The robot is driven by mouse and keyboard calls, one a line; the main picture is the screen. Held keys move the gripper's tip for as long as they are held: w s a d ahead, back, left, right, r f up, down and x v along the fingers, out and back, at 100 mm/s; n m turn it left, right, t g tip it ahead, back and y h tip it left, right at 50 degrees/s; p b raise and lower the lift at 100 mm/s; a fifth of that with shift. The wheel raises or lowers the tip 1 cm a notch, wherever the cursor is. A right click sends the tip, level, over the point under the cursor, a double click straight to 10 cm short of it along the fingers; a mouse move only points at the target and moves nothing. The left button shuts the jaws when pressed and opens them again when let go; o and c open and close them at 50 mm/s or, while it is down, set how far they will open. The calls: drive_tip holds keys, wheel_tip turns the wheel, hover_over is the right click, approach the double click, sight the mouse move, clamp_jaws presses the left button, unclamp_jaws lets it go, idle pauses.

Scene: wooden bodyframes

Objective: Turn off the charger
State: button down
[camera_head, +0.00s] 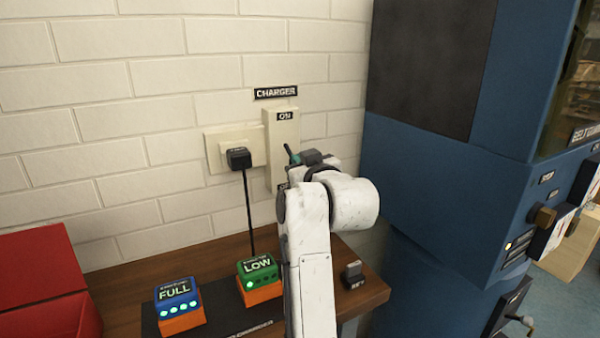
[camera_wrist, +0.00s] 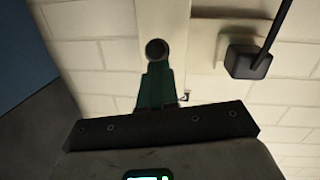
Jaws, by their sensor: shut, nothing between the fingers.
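The charger switch is a tall cream box (camera_head: 281,125) on the brick wall under a CHARGER sign (camera_head: 275,92). Its top label reads ON; a lower label is mostly hidden by my arm. The box also shows in the wrist view (camera_wrist: 165,15). There a dark round knob (camera_wrist: 157,48) stands in front of it, right at the tips of my gripper (camera_wrist: 157,72). I cannot tell whether they touch. In the head view my gripper (camera_head: 289,150) is at the box's front, about mid-height. Its green fingers are closed together and hold nothing.
A black plug (camera_head: 238,158) sits on a cream wall plate (camera_head: 216,140), its cable running down to the table (camera_head: 222,255). Batteries labelled FULL (camera_head: 178,297) and LOW (camera_head: 258,275) and a small dark block (camera_head: 353,273) are below. A blue cabinet (camera_head: 440,190) stands right.

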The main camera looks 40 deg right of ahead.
drive_tip(key=shift+w+f+b, duration=0.1)
drive_tip(key=shift+f+b, duration=0.45)
drive_tip(key=shift+f, duration=0.1)
drive_tip(key=shift+w+f, duration=0.1)
drive_tip(key=shift+f, duration=0.05)
